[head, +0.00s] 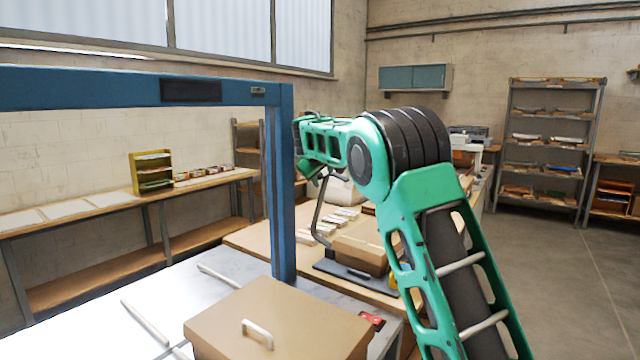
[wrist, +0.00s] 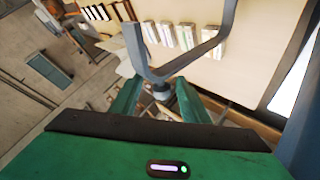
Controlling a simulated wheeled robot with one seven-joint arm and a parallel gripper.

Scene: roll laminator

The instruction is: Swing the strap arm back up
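The strap arm is a grey bent bar (head: 314,222) in the head view, below my gripper (head: 307,172), beside a cardboard box on a dark base. In the wrist view the strap arm (wrist: 150,72) shows as a wide U-shaped bar crossing just past my fingertips. My gripper (wrist: 161,92) has its two green fingers apart. A short dark-grey cylindrical piece shows between them, with space on both sides. I cannot tell whether it belongs to the strap arm or whether either finger touches it.
A blue upright frame (head: 281,190) stands close left of my gripper. A large cardboard box (head: 280,325) with a white handle sits on the pale table in front. Small packs (head: 318,232) lie on the wooden bench beyond. Open floor (head: 565,270) lies at the right.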

